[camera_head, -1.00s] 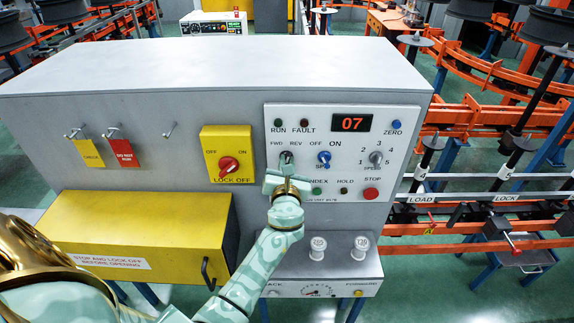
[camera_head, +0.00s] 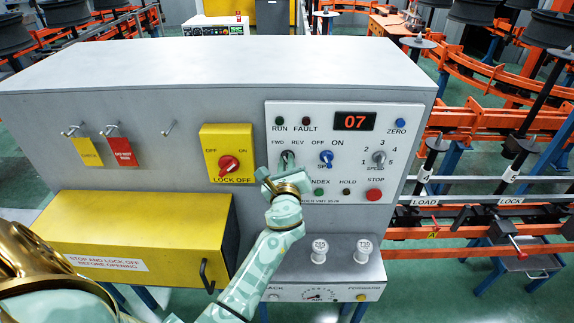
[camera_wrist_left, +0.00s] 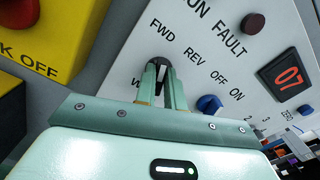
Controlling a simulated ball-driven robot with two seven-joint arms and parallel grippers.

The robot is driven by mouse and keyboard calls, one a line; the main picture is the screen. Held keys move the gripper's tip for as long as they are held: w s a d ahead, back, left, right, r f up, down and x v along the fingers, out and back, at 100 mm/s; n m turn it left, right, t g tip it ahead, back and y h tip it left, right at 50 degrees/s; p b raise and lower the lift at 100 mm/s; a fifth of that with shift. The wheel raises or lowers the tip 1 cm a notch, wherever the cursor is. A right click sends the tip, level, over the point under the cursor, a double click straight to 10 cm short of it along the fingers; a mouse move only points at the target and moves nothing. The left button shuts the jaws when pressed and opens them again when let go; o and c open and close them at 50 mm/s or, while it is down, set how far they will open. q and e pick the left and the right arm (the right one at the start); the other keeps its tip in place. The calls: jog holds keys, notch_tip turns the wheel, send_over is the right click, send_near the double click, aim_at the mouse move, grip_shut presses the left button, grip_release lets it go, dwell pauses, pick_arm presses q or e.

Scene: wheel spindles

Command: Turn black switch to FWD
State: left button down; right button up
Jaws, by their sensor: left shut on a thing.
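The black switch (camera_head: 287,158) is on the white control panel (camera_head: 395,197), below the FWD and REV labels. My left gripper (camera_head: 286,168) reaches up to it from below and hides its lower part. In the left wrist view, the two fingers (camera_wrist_left: 163,88) stand either side of the dark knob (camera_wrist_left: 158,68) and are shut on it. The gripper is tilted, and its fingers and the knob line up toward the FWD label (camera_wrist_left: 162,30). The knob's exact pointer is partly hidden. My right gripper is not in view.
A blue switch (camera_head: 326,157) sits just right of the black one, with a grey speed knob (camera_head: 378,158) beyond. A red lock-off switch (camera_head: 228,166) on a yellow plate is to the left. The red stop button (camera_head: 374,195) is lower right.

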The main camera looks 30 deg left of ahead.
pick_arm(q)
jog(key=shift+f, duration=0.1)
dwell(0.4)
jog(key=c, duration=1.5)
grip_release()
